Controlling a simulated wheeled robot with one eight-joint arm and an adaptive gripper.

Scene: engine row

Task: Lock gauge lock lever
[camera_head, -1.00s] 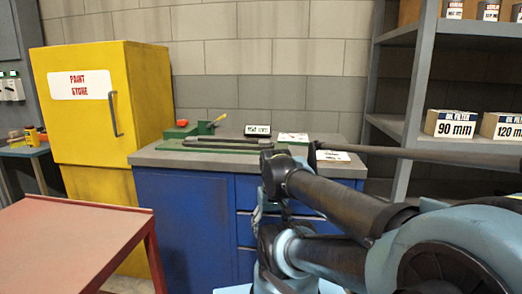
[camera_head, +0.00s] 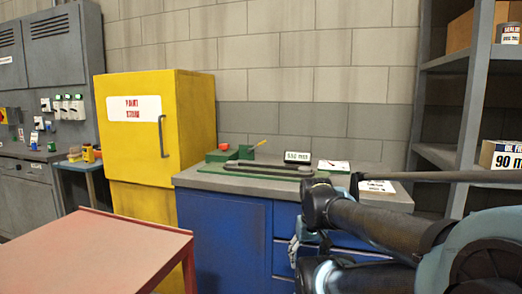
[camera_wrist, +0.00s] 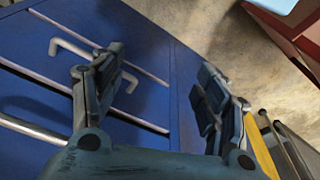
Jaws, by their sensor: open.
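A green gauge fixture (camera_head: 240,153) sits on the grey worktop of the blue cabinet. A lever with a yellow handle (camera_head: 260,143) rises from it, tilted up to the right. A long grey bar (camera_head: 265,170) lies along the front of the fixture. A small display reading about 550 mm (camera_head: 298,157) stands to its right. My gripper (camera_wrist: 165,75) is open and empty in the wrist view, in front of the blue drawers (camera_wrist: 110,40) and below the worktop. In the head view my gripper (camera_head: 300,247) is partly hidden by my arm.
A yellow paint store cabinet (camera_head: 150,150) stands left of the bench. A red-topped table (camera_head: 90,255) is in the left foreground. Grey shelves (camera_head: 445,90) with boxes stand at the right. White cards (camera_head: 333,166) lie on the worktop's right part.

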